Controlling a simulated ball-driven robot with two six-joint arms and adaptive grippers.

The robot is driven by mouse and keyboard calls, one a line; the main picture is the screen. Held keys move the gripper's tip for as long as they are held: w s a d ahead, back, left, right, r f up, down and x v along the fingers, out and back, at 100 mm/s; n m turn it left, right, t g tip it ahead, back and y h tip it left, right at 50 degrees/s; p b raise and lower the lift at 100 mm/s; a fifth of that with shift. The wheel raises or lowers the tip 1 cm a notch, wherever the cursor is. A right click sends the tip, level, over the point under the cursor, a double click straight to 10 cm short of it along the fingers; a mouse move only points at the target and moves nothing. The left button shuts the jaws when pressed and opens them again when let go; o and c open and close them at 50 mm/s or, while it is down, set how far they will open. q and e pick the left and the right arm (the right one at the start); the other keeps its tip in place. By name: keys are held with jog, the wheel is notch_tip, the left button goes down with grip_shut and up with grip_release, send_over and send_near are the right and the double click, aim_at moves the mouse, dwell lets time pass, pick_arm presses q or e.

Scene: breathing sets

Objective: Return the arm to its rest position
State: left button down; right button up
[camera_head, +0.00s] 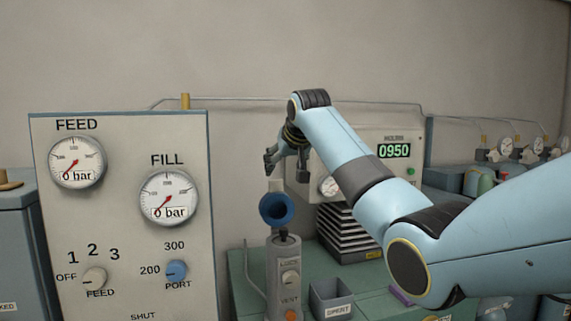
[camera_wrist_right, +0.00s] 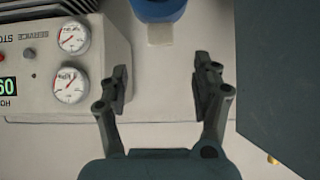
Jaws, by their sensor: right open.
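My right arm comes in from the right in the head view and reaches to the middle. My right gripper (camera_head: 287,166) is open and empty, in front of the grey wall just above a blue round fitting (camera_head: 276,209). In the right wrist view the two fingers of the gripper (camera_wrist_right: 163,85) stand apart with nothing between them. The blue fitting (camera_wrist_right: 158,8) shows at the top edge there, beyond the fingertips. My left gripper is not in view.
A panel (camera_head: 120,215) with FEED and FILL gauges, both at 0 bar, stands at left. A machine (camera_head: 400,150) reading 0950 is behind my arm. A grey SPENT bin (camera_head: 330,299) and a post (camera_head: 285,262) with LOCK and VENT controls stand on the green bench (camera_head: 345,258).

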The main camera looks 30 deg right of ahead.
jog(key=shift+s+r, duration=0.1)
jog(key=shift+s, duration=0.15)
dwell(0.3)
